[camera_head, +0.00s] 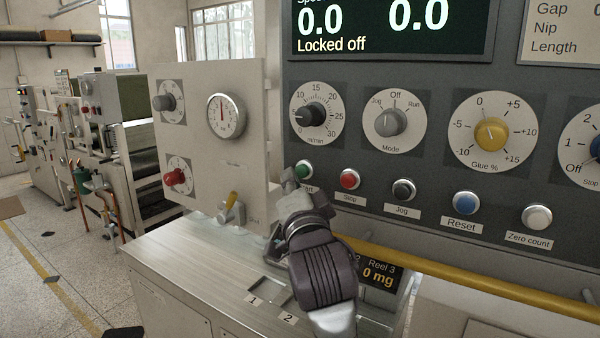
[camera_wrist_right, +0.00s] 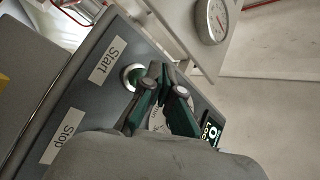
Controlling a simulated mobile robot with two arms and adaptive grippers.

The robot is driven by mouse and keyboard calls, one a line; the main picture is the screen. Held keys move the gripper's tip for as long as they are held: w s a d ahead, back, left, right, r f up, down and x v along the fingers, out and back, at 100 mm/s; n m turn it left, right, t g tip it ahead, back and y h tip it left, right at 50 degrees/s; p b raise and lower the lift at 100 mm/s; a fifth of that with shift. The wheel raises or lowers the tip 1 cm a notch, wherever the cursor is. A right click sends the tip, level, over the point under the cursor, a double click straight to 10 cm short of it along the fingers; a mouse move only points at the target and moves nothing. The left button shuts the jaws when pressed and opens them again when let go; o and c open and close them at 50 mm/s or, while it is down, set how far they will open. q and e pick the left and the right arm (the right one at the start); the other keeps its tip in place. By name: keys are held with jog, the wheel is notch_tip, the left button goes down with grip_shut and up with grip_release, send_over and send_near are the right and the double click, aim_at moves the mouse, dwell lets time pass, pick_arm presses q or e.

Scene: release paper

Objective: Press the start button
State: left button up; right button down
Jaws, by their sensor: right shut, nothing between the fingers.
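The green start button (camera_head: 303,169) is on the dark control panel, at the left end of a row of buttons, with its "Start" label partly hidden by my gripper. My right gripper (camera_head: 291,180) is shut and empty, with its fingertips just below and left of the button in the head view. In the right wrist view the start button (camera_wrist_right: 130,76) shows its green face and pale ring beside the shut fingertips (camera_wrist_right: 165,79). I cannot tell whether the fingers touch it. My left gripper is not in view.
The red stop button (camera_head: 349,179), jog button (camera_head: 403,190), blue reset button (camera_head: 465,203) and zero count button (camera_head: 537,217) continue rightward. Knobs sit above; the display (camera_head: 390,30) reads "Locked off". A yellow rail (camera_head: 470,279) runs below. A pale gauge panel (camera_head: 215,150) stands left.

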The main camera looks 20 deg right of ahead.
jog(key=shift+w+d, duration=0.1)
dwell(0.3)
jog(key=shift+w+d, duration=0.2)
jog(key=shift+d, duration=0.05)
jog(key=shift+w+d, duration=0.25)
jog(key=shift+d, duration=0.1)
dwell(0.8)
dwell(0.4)
jog(key=shift+s+a, duration=0.55)
jog(key=shift+a, duration=0.1)
